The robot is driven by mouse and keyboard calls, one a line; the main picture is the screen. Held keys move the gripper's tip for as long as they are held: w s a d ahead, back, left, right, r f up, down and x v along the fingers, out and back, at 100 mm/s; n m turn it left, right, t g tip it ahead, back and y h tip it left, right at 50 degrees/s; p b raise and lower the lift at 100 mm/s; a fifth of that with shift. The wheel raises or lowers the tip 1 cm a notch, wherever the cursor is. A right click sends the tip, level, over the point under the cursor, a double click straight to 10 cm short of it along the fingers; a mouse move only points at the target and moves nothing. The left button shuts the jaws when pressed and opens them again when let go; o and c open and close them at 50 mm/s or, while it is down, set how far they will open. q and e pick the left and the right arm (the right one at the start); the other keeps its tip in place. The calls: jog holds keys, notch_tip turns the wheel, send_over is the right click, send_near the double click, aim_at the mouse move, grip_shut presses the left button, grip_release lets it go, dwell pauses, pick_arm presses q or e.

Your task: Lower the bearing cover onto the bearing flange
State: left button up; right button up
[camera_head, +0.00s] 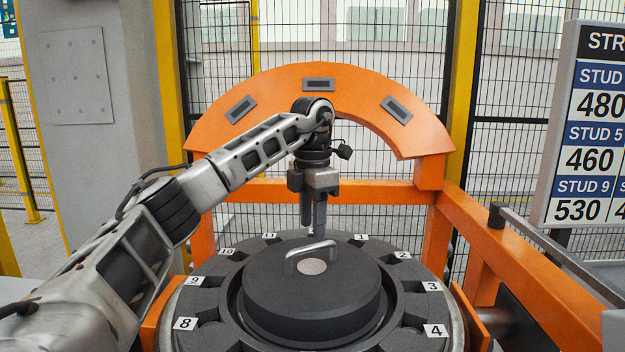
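The bearing cover (268,287) is a dark round disc with a raised silver bar handle (311,247) and a light round spot on top. It lies level in the middle of the dark bearing flange (212,263), a ring with numbered tags and slots. A narrow dark gap shows around the cover; whether it touches the flange underneath is hidden. My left gripper (313,230) points straight down just behind the handle, close to it in the picture. Its two fingers are slightly apart, with nothing seen between them. My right gripper is out of view.
An orange arch (345,84) stands behind the flange, with orange rails (535,262) at the right. A sign board (590,125) with numbers is at the right edge. A grey column (90,150) and mesh fence stand left and behind.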

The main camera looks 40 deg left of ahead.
pick_arm(q)
notch_tip(320, 180, up, 9)
jog(key=p, duration=0.3)
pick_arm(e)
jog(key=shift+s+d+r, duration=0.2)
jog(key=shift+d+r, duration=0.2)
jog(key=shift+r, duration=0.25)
pick_arm(q)
jog(key=shift+r, duration=0.1)
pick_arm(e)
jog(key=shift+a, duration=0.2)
